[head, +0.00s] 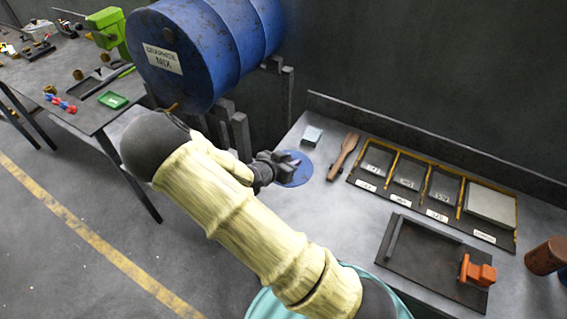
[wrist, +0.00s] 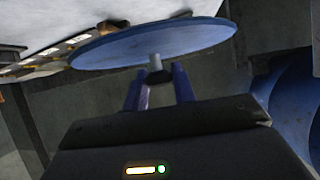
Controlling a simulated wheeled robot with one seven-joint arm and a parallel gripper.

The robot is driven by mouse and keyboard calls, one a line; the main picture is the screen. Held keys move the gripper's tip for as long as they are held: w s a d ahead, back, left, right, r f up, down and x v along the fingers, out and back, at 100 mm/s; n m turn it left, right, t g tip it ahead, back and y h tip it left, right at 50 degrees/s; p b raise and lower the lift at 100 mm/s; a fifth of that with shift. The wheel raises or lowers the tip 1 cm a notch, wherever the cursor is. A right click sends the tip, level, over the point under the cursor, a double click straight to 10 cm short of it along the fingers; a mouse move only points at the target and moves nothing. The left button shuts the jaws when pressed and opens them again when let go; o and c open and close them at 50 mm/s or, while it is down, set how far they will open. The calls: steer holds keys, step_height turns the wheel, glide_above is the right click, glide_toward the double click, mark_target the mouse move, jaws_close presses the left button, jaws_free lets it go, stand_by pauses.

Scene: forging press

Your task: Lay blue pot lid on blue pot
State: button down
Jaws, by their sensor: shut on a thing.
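The blue pot lid (head: 297,178) is a flat round blue disc near the left end of the grey workbench in the head view. In the wrist view, the lid (wrist: 150,42) spans the top, with its pale knob between my fingers. My gripper (head: 284,163) is shut on that knob, and its blue fingers also show in the wrist view (wrist: 158,80).
A wooden paddle (head: 343,156) lies just right of the lid, and a small pale block (head: 312,135) sits behind it. A labelled divided tray (head: 400,200) is farther right.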

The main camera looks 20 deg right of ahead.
mark_target(298, 155)
steer(key=d, duration=0.1)
steer(key=w+d+n+t+y, duration=0.1)
steer(key=shift+d+n, duration=0.3)
steer(key=shift+d, duration=0.05)
steer(key=shift+w+d+f+n+t+y, duration=0.25)
steer(key=shift+w+f+n+t+y, duration=0.15)
steer(key=shift+n+t+y, duration=0.35)
steer(key=f+n+y, duration=0.1)
steer(key=a+f+n+t+y, duration=0.1)
steer(key=f+n+y, duration=0.1)
steer(key=shift+w+a+n+t+y, duration=0.2)
steer(key=shift+w+n+t+y, duration=0.05)
steer(key=shift+w+n+t, duration=0.1)
steer(key=a+f+n+y, duration=0.1)
steer(key=s+a+f+n+y, duration=0.2)
steer(key=a, duration=0.1)
steer(key=shift+f+t, duration=0.3)
steer(key=shift+s+a+n+y, duration=0.15)
steer(key=shift+a+n+y, duration=0.15)
steer(key=shift+a+y, duration=0.1)
steer(key=shift+d+f, duration=0.1)
